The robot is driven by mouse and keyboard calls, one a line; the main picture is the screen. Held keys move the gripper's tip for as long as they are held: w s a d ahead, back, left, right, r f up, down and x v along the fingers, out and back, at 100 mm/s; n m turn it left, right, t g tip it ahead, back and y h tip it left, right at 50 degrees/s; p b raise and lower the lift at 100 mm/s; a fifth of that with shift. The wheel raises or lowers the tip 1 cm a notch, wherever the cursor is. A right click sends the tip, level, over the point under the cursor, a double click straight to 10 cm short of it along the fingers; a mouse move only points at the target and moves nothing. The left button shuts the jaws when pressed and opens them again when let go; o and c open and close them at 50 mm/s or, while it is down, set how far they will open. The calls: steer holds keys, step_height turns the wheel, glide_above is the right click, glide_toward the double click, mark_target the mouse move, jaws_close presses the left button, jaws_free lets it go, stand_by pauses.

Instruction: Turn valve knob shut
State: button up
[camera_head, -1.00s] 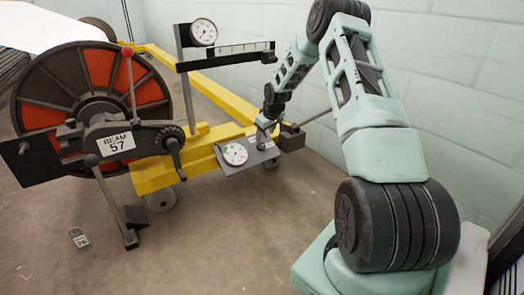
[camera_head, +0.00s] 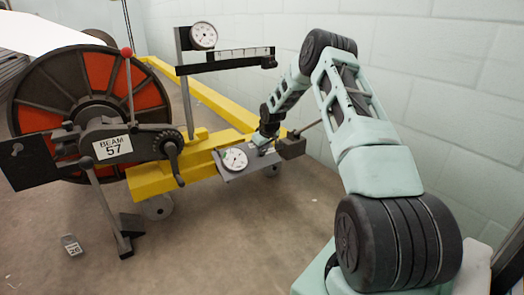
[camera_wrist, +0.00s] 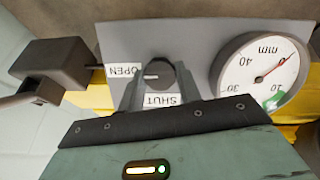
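The dark round valve knob (camera_wrist: 160,72) sits on a grey panel (camera_wrist: 190,40) in the wrist view. Its pale mark points left towards the OPEN label (camera_wrist: 122,71). The SHUT label (camera_wrist: 161,100) lies below it in the picture, between my fingers. My gripper (camera_wrist: 160,86) is open, with one finger on each side of the knob; whether the fingers touch it is hard to tell. In the head view my gripper (camera_head: 263,145) is down at the panel (camera_head: 238,172) and hides the knob.
A round dial gauge (camera_wrist: 262,72) sits on the panel right of the knob. A dark block with a rod (camera_wrist: 52,62) stands at the left. The yellow frame (camera_head: 160,180) and the Beam 57 machine (camera_head: 112,148) stand left in the head view.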

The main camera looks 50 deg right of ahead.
steer(key=shift+a+r+n+p, duration=0.15)
steer(key=shift+n+p, duration=0.15)
steer(key=shift+p, duration=0.4)
steer(key=shift+r+n+h+p, duration=0.15)
steer(key=shift+n+h+p, duration=0.15)
steer(key=shift+n+p, duration=0.5)
steer(key=n+p, duration=0.1)
steer(key=p, duration=0.1)
steer(key=shift+p, duration=0.35)
steer(key=n+h+p, duration=0.1)
steer(key=n+p, duration=0.2)
steer(key=shift+n, duration=0.3)
steer(key=n+p, duration=0.2)
steer(key=shift+s+a+f+n+t+h, duration=0.1)
steer(key=shift+f+n+t+h, duration=0.2)
steer(key=shift+n, duration=0.1)
steer(key=n, duration=0.3)
steer(key=shift+f+t+p, duration=0.1)
steer(key=shift+t+p, duration=0.2)
steer(key=n+t, duration=0.1)
steer(key=n, duration=0.3)
steer(key=shift+s+n+h, duration=0.1)
steer(key=shift+n+h, duration=0.2)
